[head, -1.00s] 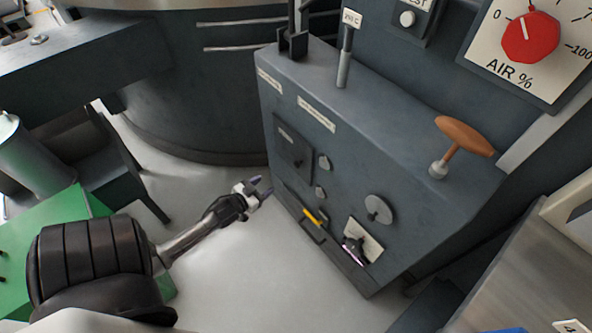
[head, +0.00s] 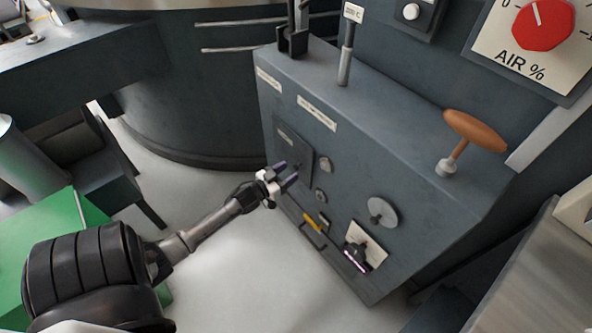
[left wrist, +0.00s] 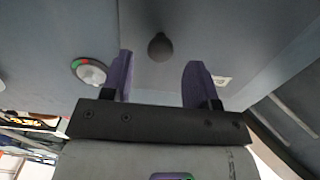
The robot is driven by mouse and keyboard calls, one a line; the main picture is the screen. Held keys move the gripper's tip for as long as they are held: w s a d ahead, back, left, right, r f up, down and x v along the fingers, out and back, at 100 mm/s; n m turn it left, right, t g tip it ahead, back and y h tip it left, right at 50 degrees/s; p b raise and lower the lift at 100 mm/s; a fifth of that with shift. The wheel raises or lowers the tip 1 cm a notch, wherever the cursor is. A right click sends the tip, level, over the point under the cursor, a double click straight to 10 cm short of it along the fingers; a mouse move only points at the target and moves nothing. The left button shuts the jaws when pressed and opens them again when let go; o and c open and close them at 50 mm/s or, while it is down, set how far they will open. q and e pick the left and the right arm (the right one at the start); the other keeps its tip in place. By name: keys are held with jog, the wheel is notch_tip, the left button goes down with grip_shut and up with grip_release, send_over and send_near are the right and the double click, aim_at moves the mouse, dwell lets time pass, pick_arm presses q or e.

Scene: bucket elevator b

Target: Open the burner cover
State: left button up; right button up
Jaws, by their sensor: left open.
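The burner cover looks to be the dark square panel (head: 293,152) on the upper left of the grey cabinet's front, and it appears closed. Its small knob is partly hidden near my fingers in the head view. My left gripper (head: 284,175) is open and empty, just in front of the panel's lower part. In the left wrist view a dark round knob (left wrist: 160,47) shows between and beyond the two purple fingers of my left gripper (left wrist: 160,75). The fingers do not visibly touch it. My right gripper is out of view.
The grey cabinet (head: 370,150) also carries small round dials (head: 325,164), a yellow-handled part (head: 312,222), a round disc (head: 383,212) and an orange-handled lever (head: 474,130) on top. A large dark drum (head: 190,90) stands behind.

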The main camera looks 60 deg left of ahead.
aim_at(295, 168)
pick_arm(q)
jog(key=shift+w+a+b, duration=0.15)
jog(key=shift+w+b, duration=0.15)
jog(key=shift+w, duration=0.7)
jog(key=shift+w+a+b, duration=0.15)
jog(key=shift+w+b, duration=0.15)
jog(key=shift+w, duration=0.65)
grip_shut()
